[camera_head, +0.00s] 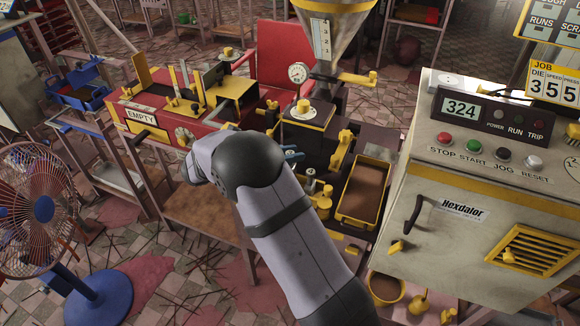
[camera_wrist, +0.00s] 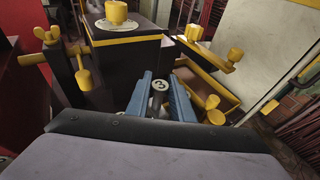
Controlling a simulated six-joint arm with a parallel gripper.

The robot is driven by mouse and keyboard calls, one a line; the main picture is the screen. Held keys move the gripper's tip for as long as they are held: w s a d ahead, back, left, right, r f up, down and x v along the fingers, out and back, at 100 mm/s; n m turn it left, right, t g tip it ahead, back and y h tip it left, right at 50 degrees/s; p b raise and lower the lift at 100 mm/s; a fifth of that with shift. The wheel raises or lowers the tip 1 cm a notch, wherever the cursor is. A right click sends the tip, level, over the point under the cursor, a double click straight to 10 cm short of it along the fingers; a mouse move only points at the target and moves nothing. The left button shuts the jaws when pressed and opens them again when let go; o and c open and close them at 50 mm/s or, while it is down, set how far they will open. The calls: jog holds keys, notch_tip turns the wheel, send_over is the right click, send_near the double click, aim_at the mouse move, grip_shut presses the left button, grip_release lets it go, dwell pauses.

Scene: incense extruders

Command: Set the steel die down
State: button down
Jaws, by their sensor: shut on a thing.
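My gripper (camera_wrist: 160,80) shows in the wrist view as two blue fingers. They are shut on the steel die (camera_wrist: 158,103), a small dark grey cylinder with a pale end face marked with a digit that looks like 3. The die sits between the fingers, in front of a dark machine block. In the head view my arm hides most of my gripper (camera_head: 293,154); only a bit of blue shows beside the dark extruder body, and the die cannot be made out there. Whether the die touches anything below it is hidden.
The dark extruder with a yellow-topped block (camera_head: 308,115) stands close to the gripper. A yellow-rimmed tray (camera_head: 343,207) of brown material lies to its right. The control cabinet (camera_head: 480,200) reads 324. A red bench (camera_head: 180,115) with an EMPTY sign and a fan (camera_head: 43,208) stand left.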

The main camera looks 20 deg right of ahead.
jog(key=shift+f, duration=2.05)
jog(key=shift+f, duration=0.15)
jog(key=c, duration=1.8)
grip_release()
jog(key=shift+c, duration=0.2)
